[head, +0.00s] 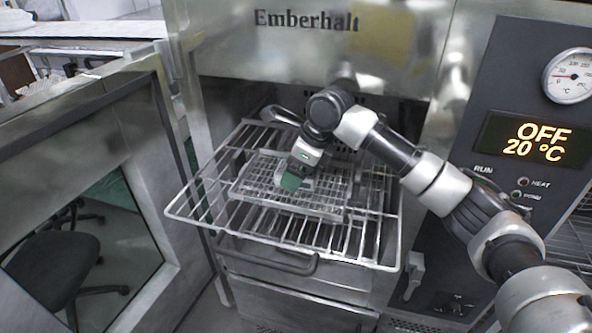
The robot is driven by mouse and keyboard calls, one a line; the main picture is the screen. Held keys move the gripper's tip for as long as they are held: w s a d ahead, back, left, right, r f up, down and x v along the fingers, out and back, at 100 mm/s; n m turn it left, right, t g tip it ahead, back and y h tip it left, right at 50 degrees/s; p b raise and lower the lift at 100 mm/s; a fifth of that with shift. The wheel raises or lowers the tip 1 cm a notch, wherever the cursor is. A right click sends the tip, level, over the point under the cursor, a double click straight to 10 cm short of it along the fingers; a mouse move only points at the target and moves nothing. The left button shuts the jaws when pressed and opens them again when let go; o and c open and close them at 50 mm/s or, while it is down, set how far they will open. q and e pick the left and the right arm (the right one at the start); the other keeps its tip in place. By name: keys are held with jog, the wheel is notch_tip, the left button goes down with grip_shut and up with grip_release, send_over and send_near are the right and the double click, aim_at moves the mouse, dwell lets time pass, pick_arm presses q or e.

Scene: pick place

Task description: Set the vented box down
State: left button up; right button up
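The vented box appears to be the flat grey meshed piece (325,205) on the pulled-out wire rack (240,222). It looks level, but I cannot tell whether it rests on the rack or is just above it. My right gripper (292,180) reaches in from the right and points down at the middle of the meshed piece. A green part shows at its tip, and a small pale part is beside it. The fingers are too small and covered to show whether they are open or shut. My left gripper is out of view.
The rack sticks out of the open oven chamber (240,100). The oven door (120,130) stands open at the left. A bar handle (265,262) is below the rack. The control panel (535,130) at the right reads OFF, 20 °C.

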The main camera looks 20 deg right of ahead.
jog(key=b+v, duration=0.4)
jog(key=v, duration=0.7)
jog(key=shift+a+r, duration=0.2)
jog(key=shift+r, duration=0.1)
jog(key=shift+s, duration=0.1)
dwell(0.6)
